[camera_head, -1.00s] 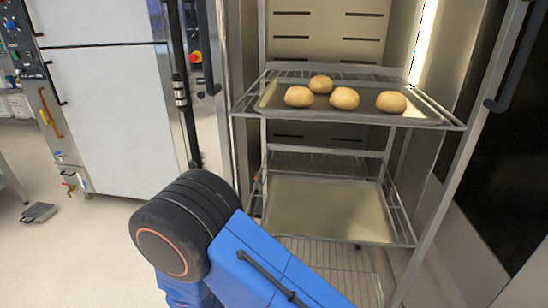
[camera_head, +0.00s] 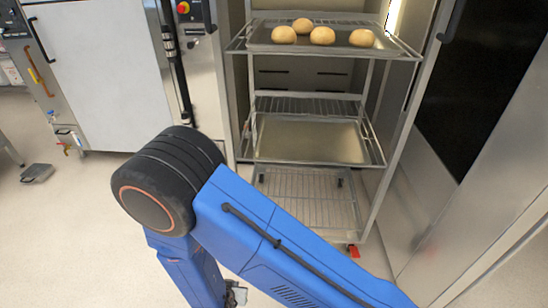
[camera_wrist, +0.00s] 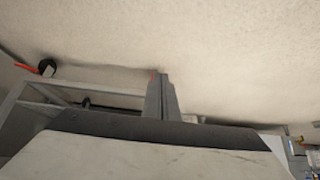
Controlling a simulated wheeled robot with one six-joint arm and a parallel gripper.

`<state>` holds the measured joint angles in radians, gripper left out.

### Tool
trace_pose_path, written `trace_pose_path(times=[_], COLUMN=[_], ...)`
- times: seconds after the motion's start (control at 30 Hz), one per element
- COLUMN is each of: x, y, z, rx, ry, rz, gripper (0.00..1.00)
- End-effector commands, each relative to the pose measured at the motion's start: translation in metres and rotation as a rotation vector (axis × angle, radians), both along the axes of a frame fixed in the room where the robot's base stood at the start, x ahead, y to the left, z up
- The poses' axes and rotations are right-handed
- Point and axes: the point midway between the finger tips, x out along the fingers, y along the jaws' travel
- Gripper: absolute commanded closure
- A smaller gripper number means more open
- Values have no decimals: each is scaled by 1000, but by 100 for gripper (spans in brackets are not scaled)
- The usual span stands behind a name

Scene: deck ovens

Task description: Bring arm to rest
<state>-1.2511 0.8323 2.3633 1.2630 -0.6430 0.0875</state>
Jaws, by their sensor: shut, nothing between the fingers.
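My gripper (camera_wrist: 161,80) shows in the wrist view as two grey fingers held together, with nothing between them. They are seen against the pale floor (camera_wrist: 200,40). My blue arm with its black elbow crosses the lower half of the head view. The gripper's fingers cannot be made out in the head view.
A wheeled rack in front of the arm holds an upper tray (camera_head: 262,37) with several buns (camera_head: 322,36) and an empty lower tray (camera_head: 310,140). A red caster lever (camera_head: 353,251) shows at its foot. A white-fronted oven (camera_head: 95,80) stands left. Floor at left is mostly clear.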

Motion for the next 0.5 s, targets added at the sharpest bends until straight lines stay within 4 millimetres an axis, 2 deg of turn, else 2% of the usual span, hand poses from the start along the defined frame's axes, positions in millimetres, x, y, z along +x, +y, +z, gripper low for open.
trace_pose_path(times=[0.3, 0.5], x=[11, 22], y=[5, 10], z=[17, 35], rx=[38, 77], ry=[31, 63], rz=[-1, 1], gripper=[100, 100])
